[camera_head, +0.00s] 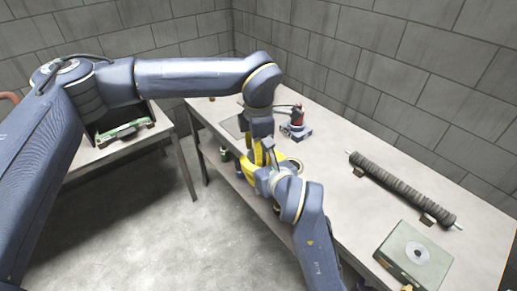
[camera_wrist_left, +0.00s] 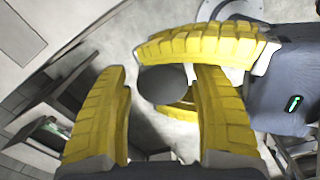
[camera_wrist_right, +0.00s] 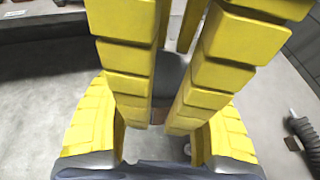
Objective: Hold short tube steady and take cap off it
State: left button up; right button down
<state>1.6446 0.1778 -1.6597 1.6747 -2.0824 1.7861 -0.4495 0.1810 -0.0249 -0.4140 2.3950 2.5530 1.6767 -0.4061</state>
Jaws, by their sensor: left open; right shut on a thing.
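The short tube with its cap shows as a dark grey round end (camera_wrist_left: 162,84) in the left wrist view and a grey side (camera_wrist_right: 170,75) in the right wrist view. I cannot tell where cap and tube meet. My right gripper (camera_head: 266,172) is shut on it; its yellow fingers cross above and below the round end in the left wrist view. My left gripper (camera_wrist_left: 160,72) is open, one finger on each side of the round end, with a clear gap at the left finger. In the head view, my arms hide the tube.
A long dark ribbed tube (camera_head: 400,185) rests on supports on the table (camera_head: 340,215). A grey-green box (camera_head: 412,255) stands near right, a red and blue device (camera_head: 296,124) behind the grippers. A side table holds a green object (camera_head: 123,131). Mid-table is clear.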

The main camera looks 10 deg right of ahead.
pick_arm(q)
jog(key=c, duration=1)
jog(key=o, duration=1.1)
jog(key=shift+o, duration=0.2)
